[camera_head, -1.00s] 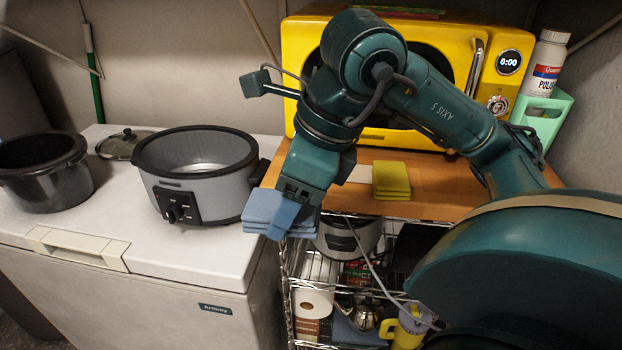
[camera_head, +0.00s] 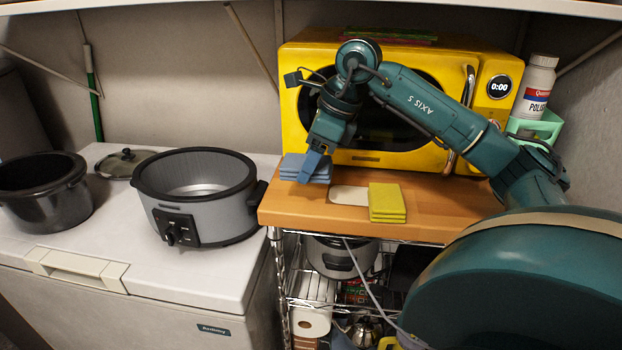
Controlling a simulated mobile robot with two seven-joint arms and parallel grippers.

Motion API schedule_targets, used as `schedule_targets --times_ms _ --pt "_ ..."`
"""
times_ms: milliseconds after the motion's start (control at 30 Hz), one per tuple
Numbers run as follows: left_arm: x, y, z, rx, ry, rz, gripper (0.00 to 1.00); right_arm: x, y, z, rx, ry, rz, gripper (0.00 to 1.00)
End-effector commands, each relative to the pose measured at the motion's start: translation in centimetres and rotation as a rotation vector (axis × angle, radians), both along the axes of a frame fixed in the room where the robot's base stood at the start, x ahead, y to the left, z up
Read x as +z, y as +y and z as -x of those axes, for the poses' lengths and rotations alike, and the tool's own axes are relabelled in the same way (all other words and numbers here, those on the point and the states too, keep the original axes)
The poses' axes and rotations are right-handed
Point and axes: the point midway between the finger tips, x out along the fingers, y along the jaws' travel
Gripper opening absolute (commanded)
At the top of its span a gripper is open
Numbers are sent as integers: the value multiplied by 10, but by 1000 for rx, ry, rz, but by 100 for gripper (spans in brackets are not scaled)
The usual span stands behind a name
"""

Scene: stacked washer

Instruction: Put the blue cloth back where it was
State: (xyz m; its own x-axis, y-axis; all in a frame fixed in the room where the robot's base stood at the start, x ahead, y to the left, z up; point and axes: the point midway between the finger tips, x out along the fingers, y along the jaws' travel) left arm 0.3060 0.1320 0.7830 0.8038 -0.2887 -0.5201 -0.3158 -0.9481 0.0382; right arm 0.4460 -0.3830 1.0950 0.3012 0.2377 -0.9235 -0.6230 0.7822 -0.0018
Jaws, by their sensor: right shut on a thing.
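The blue cloth (camera_head: 292,167) is a folded, layered stack at the back left of the wooden shelf top, in front of the yellow microwave. My right gripper (camera_head: 309,168) points down and is shut on it, hiding part of it. I cannot tell whether the cloth touches the wood or hangs just above it. A folded yellow cloth (camera_head: 387,203) lies on the wood to the right. A flat white cloth or pad (camera_head: 349,196) lies between the two. My left gripper is out of view.
The yellow microwave (camera_head: 447,160) stands close behind my gripper. A grey slow cooker (camera_head: 240,215) sits on the white freezer (camera_head: 210,280) to the left, with a black pot (camera_head: 45,205) and a lid (camera_head: 124,161). The front left of the wooden top (camera_head: 290,210) is clear.

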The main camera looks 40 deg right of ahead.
Motion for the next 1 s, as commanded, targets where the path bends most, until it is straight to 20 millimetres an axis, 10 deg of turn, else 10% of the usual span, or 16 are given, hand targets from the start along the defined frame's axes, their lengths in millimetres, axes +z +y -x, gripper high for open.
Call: schedule_targets --times_ms 400,867,900,1000 --pt "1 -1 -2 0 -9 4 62 -50 0 2 -1 4 1 39" --pt "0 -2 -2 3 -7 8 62 -60 -3 -2 -1 -2 1 39" --pt "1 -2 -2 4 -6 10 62 -59 -3 -2 -1 -2 1 59" --pt "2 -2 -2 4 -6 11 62 -58 -3 -2 0 -1 0 67"
